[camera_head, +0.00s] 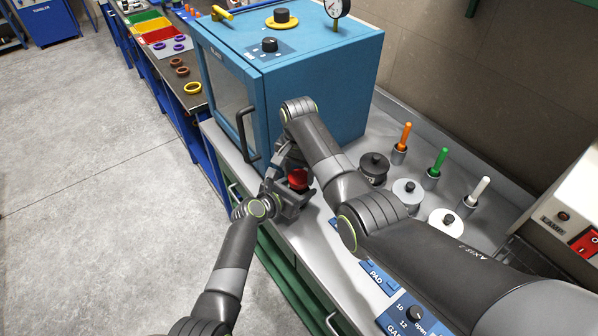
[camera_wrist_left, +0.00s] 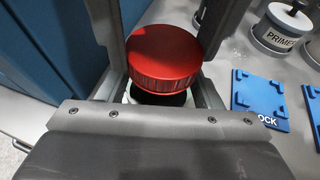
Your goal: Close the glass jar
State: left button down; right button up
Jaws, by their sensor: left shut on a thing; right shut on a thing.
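The red lid (camera_head: 298,179) is in front of the blue cabinet, between my two grippers. In the left wrist view the ribbed red lid (camera_wrist_left: 165,55) sits over the glass jar (camera_wrist_left: 158,97), whose dark contents and pale lower part show just below it. I cannot tell whether the lid is fully seated. My left gripper (camera_head: 290,203) is shut on the jar, with grey fingers on either side of it. My right gripper (camera_head: 288,163) reaches down from above and behind and is shut on the lid. Its fingertips are largely hidden by the arms.
The blue cabinet (camera_head: 290,85) with a door handle (camera_head: 245,135) stands close behind. Lidded tins (camera_head: 374,166) and brush pots (camera_head: 399,152) stand to the right. A blue plate (camera_wrist_left: 260,98) lies beside the jar. The bench's front edge is close to my left gripper.

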jog(key=shift+a+m, duration=0.1)
jog(key=shift+m, duration=0.3)
jog(key=o, duration=1.1)
jog(key=shift+o, duration=0.2)
notch_tip(320, 180, up, 12)
pick_arm(q)
jog(key=shift+c, duration=1.6)
grip_release()
jog(key=shift+a, duration=0.1)
